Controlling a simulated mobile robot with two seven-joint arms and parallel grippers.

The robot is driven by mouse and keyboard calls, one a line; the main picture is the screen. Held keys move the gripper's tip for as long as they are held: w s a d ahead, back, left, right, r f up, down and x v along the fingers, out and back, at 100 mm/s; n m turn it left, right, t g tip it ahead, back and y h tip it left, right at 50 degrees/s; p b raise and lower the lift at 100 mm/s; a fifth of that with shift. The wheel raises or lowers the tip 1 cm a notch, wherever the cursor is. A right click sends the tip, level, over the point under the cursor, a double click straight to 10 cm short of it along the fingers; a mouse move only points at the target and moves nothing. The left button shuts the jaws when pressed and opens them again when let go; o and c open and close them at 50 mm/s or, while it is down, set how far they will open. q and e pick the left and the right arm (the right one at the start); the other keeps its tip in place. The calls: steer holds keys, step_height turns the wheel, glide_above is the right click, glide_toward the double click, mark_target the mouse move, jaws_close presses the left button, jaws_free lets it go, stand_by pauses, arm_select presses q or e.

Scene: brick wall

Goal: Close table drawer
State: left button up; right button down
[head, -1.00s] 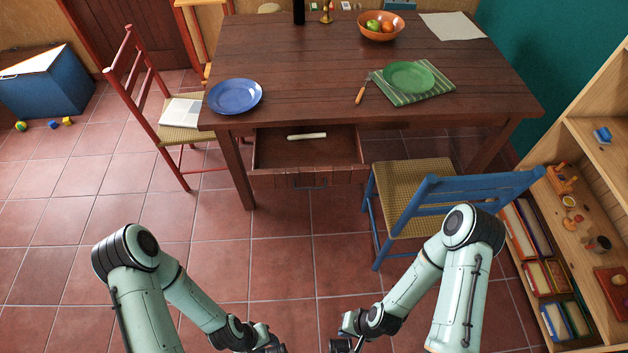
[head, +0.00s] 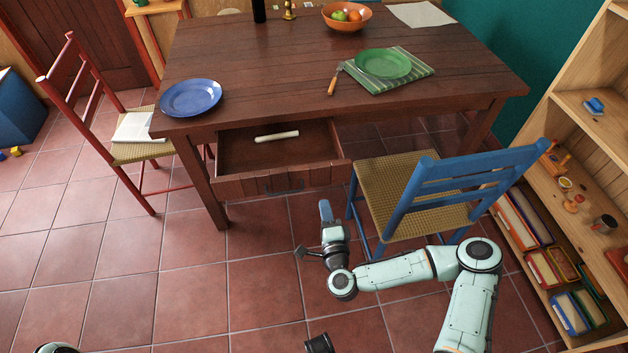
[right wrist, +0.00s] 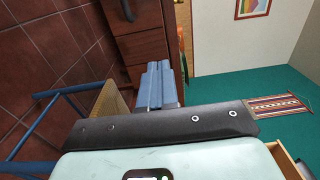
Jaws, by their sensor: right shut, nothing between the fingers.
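The wooden table (head: 300,60) has its drawer (head: 236,152) pulled open at the front. The drawer front (head: 270,181) has a dark handle (head: 290,185), and a pale rod-like item (head: 277,137) lies inside. My right gripper (head: 325,210) is low in front of the drawer, slightly right of the handle, with blue fingertips. In the right wrist view the fingers (right wrist: 160,85) are shut and empty, with the drawer front (right wrist: 137,45) and handle (right wrist: 127,10) beyond them. I see no contact with the drawer. My left gripper is not in view.
A blue chair (head: 440,195) stands close to the right of my right gripper. A red chair (head: 120,125) is left of the table, and a shelf (head: 590,110) is at the far right. Plates and a fruit bowl (head: 347,16) stand on the tabletop. The floor front left is clear.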

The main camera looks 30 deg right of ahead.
mark_target(315, 171)
steer(key=b+x, duration=0.2)
steer(key=x, duration=0.8)
steer(key=shift+w+f, duration=0.15)
steer(key=shift+w, duration=0.05)
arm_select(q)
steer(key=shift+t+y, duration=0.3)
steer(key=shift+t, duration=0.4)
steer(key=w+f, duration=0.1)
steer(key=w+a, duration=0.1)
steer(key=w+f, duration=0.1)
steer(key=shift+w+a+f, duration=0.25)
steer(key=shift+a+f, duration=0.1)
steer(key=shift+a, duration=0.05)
arm_select(e)
steer(key=shift+w, duration=0.25)
